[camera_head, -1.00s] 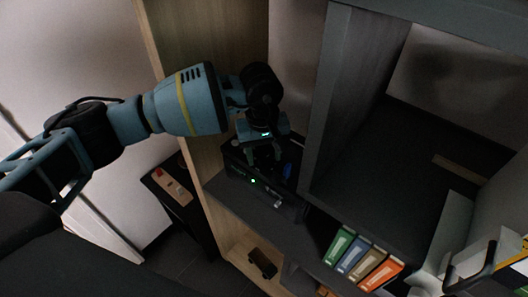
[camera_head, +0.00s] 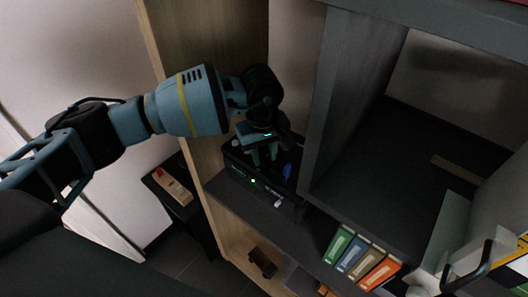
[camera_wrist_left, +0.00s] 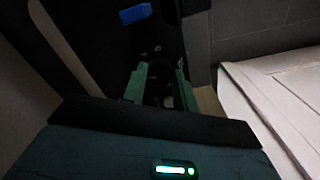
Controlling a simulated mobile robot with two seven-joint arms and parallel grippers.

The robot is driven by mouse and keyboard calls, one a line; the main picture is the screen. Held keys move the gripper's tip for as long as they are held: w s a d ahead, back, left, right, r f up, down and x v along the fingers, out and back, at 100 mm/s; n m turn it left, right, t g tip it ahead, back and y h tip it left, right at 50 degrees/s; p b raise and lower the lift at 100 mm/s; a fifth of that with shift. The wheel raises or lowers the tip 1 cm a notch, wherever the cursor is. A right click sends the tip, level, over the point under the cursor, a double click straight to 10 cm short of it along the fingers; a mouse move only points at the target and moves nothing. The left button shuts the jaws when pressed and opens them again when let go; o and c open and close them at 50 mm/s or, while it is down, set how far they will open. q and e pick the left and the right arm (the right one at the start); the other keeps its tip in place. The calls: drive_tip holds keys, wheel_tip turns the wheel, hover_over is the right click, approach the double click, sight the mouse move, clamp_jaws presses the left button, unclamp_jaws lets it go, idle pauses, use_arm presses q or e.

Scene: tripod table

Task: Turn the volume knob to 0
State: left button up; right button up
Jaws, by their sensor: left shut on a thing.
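A black audio unit (camera_head: 240,172) with a green light on its front stands on a dark shelf. My left gripper (camera_head: 265,158) reaches over the unit from the upper left, with its fingers pointing down at it. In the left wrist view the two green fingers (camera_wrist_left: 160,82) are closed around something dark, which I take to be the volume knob. The fingers and the dimness mostly hide the knob, so I cannot read its setting. A small blue piece (camera_head: 287,171) is beside the fingers; it also shows in the left wrist view (camera_wrist_left: 135,14). My right gripper is not in view.
A grey upright panel (camera_head: 330,110) stands close to the right of my gripper, and a wooden panel (camera_head: 205,140) is on the left. Several coloured binders (camera_head: 357,258) stand lower right. A small dark object (camera_head: 262,262) lies on the lower shelf.

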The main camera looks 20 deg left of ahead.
use_arm(q)
drive_tip(key=n+p, duration=0.1)
drive_tip(key=n, duration=0.4)
drive_tip(key=shift+r, duration=0.15)
drive_tip(key=n+p, duration=0.3)
drive_tip(key=n, duration=0.3)
drive_tip(key=shift+r+n, duration=0.1)
drive_tip(key=shift+n, duration=0.3)
drive_tip(key=shift+n+y+p, duration=0.3)
drive_tip(key=shift+n+p, duration=0.05)
drive_tip(key=shift+n, duration=0.55)
drive_tip(key=n+p, duration=0.1)
drive_tip(key=n, duration=0.3)
drive_tip(key=shift+p, duration=0.4)
drive_tip(key=n+p, duration=0.1)
drive_tip(key=n, duration=0.2)
drive_tip(key=shift+n, duration=0.6)
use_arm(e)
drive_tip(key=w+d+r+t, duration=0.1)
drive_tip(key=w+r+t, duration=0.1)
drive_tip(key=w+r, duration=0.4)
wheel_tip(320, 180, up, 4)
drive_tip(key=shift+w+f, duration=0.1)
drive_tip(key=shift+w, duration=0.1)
use_arm(q)
drive_tip(key=shift+f, duration=0.2)
